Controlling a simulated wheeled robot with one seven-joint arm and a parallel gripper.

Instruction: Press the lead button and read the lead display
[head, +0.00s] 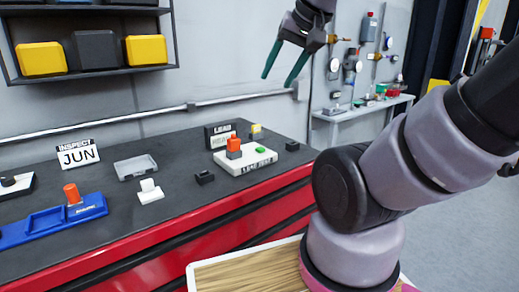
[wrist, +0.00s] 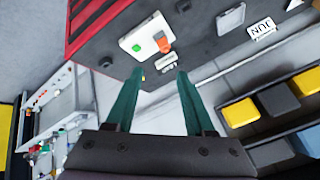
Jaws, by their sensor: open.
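A white box (head: 245,159) with raised lettering on its front edge, seemingly starting with LEAD, sits on the dark bench top. It carries a round green button (head: 260,150) and a dark block with an orange top (head: 234,142). Behind it stands a dark display (head: 219,135) headed LEAD; its lower line is too small to read. My gripper (head: 278,80) is open and empty, above and behind the box, fingers pointing down. In the wrist view, the box (wrist: 140,33), green button (wrist: 136,48) and orange top (wrist: 164,43) appear beyond the open fingers (wrist: 159,73).
On the bench are a yellow-topped block (head: 256,131), small black blocks (head: 205,177), a white piece (head: 149,191), a clear tray (head: 136,167), a blue holder (head: 52,220) and a JUN sign (head: 78,155). A shelf (head: 90,78) with bins hangs at upper left.

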